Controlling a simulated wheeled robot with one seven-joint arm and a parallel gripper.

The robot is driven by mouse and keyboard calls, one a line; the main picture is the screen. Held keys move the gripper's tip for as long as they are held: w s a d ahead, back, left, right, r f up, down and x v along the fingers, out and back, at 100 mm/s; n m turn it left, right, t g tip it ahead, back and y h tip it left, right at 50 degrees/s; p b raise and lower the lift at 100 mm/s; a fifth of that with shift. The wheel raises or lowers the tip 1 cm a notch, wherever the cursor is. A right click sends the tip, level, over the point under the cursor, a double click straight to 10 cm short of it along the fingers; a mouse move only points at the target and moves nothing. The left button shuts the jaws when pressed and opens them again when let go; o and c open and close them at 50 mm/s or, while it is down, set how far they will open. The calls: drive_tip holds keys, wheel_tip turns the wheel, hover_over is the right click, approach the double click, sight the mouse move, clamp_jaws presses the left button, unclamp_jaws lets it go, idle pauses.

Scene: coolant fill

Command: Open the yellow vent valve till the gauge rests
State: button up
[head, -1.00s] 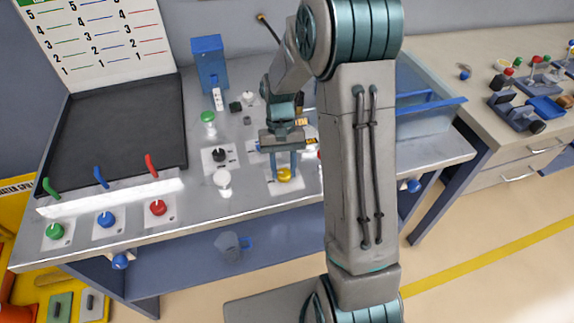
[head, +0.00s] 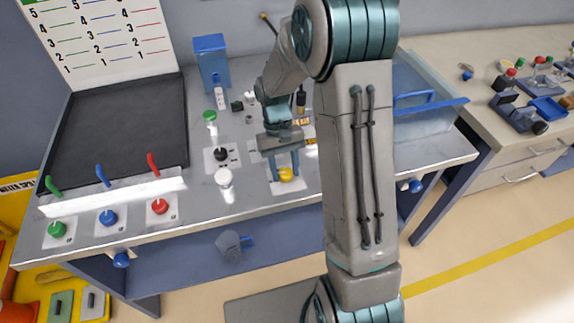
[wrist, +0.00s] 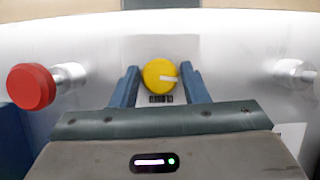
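The yellow vent valve (head: 286,174) is a round yellow knob on a pale plate near the bench's front edge. In the wrist view the yellow knob (wrist: 158,74) has a white pointer mark toward the right. My gripper (head: 285,178) is open, its two blue fingers on either side of the knob. I cannot make out a gauge; my arm covers part of the bench.
A red knob (wrist: 32,86) stands left in the wrist view. A white knob (head: 224,178), black knob (head: 221,154) and green knob (head: 210,117) lie left of my gripper. A blue box (head: 211,62) and clear tank (head: 425,115) stand behind and right.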

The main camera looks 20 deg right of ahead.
drive_tip(key=shift+o, duration=0.9)
drive_tip(key=shift+w, duration=0.1)
drive_tip(key=v, duration=1.3)
drive_tip(key=shift+r+b, duration=0.3)
drive_tip(key=shift+r, duration=0.1)
drive_tip(key=shift+a, duration=0.1)
drive_tip(key=s+d+r+t, duration=0.1)
drive_tip(key=s+t, duration=0.6)
drive_tip(key=s, duration=1.3)
drive_tip(key=shift+r+m+t, duration=0.3)
drive_tip(key=shift+r, duration=0.35)
